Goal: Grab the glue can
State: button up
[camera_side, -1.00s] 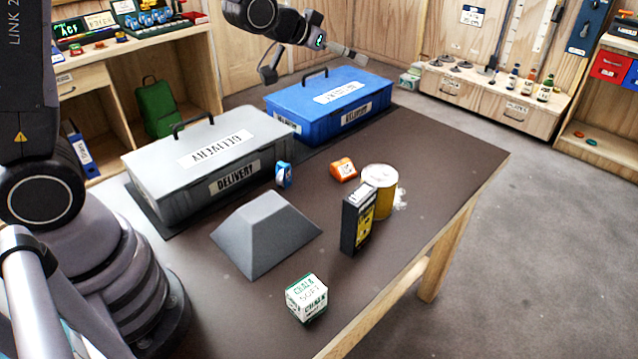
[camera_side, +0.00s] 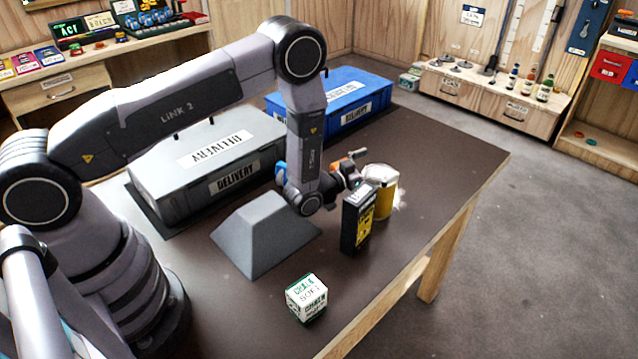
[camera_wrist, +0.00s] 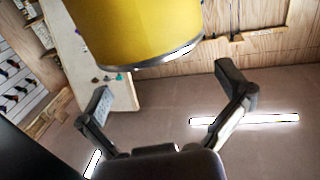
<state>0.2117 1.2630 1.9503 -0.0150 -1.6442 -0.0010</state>
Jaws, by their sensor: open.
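The glue can appears to be the yellow can with a pale top (camera_side: 385,192), standing on the dark table behind the black box (camera_side: 358,218). No glue label is readable on it. In the wrist view the yellow can (camera_wrist: 135,28) fills the upper middle, its metal rim just beyond the fingertips. My gripper (camera_side: 360,168) is low over the table, just left of the can and close to the box's top. In the wrist view my gripper (camera_wrist: 165,82) is open, its two fingers spread wide with nothing between them.
A grey wedge-shaped block (camera_side: 262,235) stands below my forearm. A white chalk box (camera_side: 307,297) sits at the front. An orange item (camera_side: 341,164) is mostly hidden by my gripper. Grey (camera_side: 160,187) and blue (camera_side: 372,92) delivery crates stand behind. The table's right side is clear.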

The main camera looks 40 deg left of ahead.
aim_at(377, 175)
notch_tip(377, 175, down, 4)
jog(key=shift+r, duration=0.25)
jog(key=shift+w+d+f, duration=0.15)
jog(key=shift+w+d, duration=0.05)
jog(key=shift+w, duration=1.3)
jog(key=shift+d, duration=0.1)
jog(key=c, duration=1)
